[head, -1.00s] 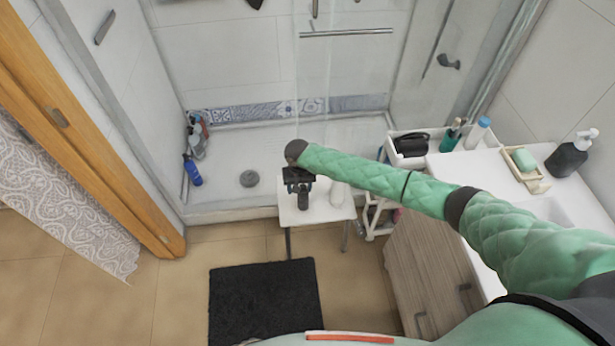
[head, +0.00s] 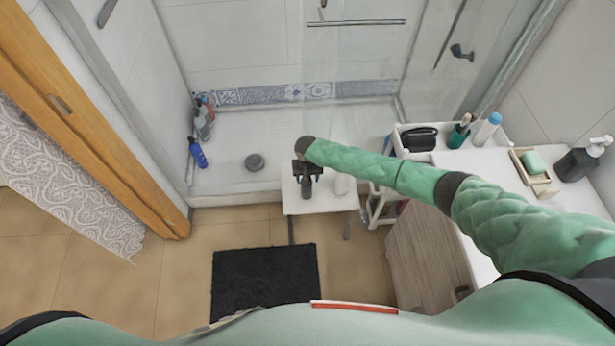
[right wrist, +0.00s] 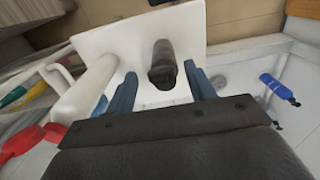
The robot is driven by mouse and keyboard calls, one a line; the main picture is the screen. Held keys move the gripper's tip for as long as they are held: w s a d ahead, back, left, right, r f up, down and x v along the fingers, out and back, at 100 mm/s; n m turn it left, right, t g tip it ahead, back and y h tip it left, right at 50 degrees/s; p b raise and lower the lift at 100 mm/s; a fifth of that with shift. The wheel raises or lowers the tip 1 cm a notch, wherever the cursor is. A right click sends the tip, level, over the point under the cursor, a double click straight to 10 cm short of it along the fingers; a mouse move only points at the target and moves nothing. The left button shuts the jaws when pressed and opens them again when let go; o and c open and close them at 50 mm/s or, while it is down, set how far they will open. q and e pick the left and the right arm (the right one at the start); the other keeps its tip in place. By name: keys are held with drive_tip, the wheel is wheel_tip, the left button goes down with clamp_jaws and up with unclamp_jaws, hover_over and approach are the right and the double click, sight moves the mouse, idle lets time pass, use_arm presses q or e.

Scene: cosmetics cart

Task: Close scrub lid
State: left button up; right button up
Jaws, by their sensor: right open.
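My right gripper (head: 306,180) hangs over a small white table (head: 330,207) in the head view. In the right wrist view its two blue fingers (right wrist: 160,76) are open. A dark cylindrical container (right wrist: 162,62) stands on the white tabletop (right wrist: 120,42), in line with the gap between the fingers; I cannot tell whether they touch it. It also shows below the gripper in the head view (head: 306,192). A white bottle (right wrist: 84,92) stands left of the fingers. I cannot tell which container is the scrub, or make out a separate lid. My left gripper is out of view.
A white counter (head: 462,195) with bottles and a soap tray (head: 536,172) lies right, under my arm. Behind the table is a shower tray (head: 225,178) with bottles in its left corner. A black mat (head: 262,280) lies in front.

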drive_tip(key=shift+f, duration=0.15)
drive_tip(key=shift+c, duration=0.4)
drive_tip(key=c, duration=0.9)
